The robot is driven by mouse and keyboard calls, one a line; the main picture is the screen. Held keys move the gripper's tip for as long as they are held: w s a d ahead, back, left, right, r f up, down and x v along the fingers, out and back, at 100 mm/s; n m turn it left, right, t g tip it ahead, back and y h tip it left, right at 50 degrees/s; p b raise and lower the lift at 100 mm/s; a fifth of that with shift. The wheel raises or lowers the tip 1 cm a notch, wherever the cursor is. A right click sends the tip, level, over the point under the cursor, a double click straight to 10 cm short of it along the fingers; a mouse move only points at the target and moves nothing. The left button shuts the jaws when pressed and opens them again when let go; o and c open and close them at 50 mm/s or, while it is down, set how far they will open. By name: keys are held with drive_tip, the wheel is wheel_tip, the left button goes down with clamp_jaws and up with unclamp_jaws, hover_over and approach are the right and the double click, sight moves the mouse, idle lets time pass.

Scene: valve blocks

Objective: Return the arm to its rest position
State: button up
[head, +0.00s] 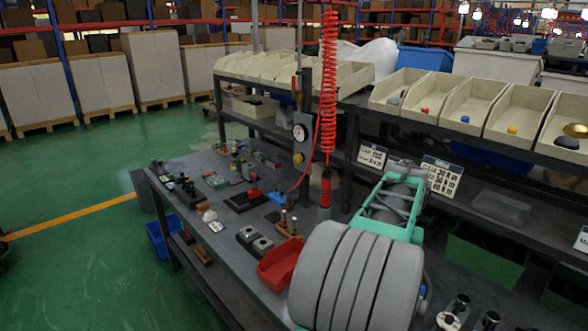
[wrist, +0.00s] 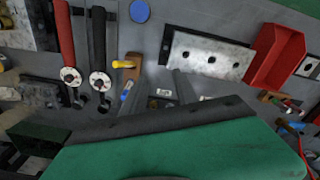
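My arm (head: 355,275) fills the lower middle of the head view, with its grey ribbed cover in front and a green frame behind. My gripper is hidden in the head view. In the wrist view the green and dark body of my gripper spans the bottom, and two slim grey fingers (wrist: 163,88) stand apart above it. I see nothing held between them; the bench lies beyond.
The grey workbench (head: 205,185) carries small valve parts and a red tray (head: 282,262), which also shows in the wrist view (wrist: 275,55). A red coiled hose (head: 328,85) hangs beside a gauge post (head: 303,130). Cream bins (head: 470,105) line the shelf. Green floor is open at left.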

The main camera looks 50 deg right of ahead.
drive_tip(key=w+a+r+n+t, duration=0.1)
drive_tip(key=w+a+n, duration=0.5)
drive_tip(key=w+a, duration=1.1)
drive_tip(key=a+f+n+t, duration=0.2)
drive_tip(key=a+n, duration=0.6)
drive_tip(key=a, duration=1.9)
drive_tip(key=shift+a+f, duration=0.15)
drive_tip(key=shift+f, duration=0.7)
